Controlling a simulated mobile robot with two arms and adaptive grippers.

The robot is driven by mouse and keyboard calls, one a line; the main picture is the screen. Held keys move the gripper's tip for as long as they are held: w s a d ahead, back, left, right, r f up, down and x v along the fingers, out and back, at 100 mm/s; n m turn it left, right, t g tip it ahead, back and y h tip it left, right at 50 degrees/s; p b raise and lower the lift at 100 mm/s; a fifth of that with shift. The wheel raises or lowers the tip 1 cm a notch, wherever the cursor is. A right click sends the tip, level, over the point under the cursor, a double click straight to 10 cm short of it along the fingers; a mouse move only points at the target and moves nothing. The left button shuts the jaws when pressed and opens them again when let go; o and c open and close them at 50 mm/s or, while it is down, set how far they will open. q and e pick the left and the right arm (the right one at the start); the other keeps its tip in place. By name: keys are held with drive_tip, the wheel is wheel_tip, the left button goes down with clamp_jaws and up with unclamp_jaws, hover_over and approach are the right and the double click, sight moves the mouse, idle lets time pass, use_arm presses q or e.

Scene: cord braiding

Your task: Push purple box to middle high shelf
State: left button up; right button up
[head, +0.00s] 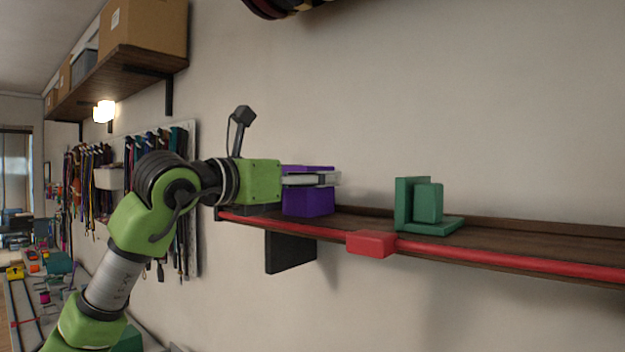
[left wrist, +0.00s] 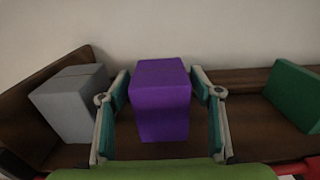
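The purple box (head: 308,202) stands upright on a dark wooden wall shelf (head: 480,238) in the head view. My left gripper (head: 322,179) reaches in from the left at the box's height, and its near finger crosses in front of the box. In the left wrist view the purple box (left wrist: 160,100) stands between the two fingers, one on each side. The fingers are spread, with narrow gaps beside the box; contact at the tips is unclear. My right gripper is not in view.
A grey box (left wrist: 72,102) stands left of the purple box. A green bracket-like block (head: 427,203) stands to the right on the shelf. A red rail with a red slider block (head: 371,244) runs along the front edge. A higher shelf (head: 120,78) holds cardboard boxes (head: 150,25).

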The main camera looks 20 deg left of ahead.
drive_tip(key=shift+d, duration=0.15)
use_arm(q)
drive_tip(key=shift+s, duration=0.1)
drive_tip(key=v, duration=0.8)
drive_tip(key=shift+s+d, duration=0.25)
drive_tip(key=shift+d, duration=0.05)
drive_tip(key=shift+a+r, duration=0.1)
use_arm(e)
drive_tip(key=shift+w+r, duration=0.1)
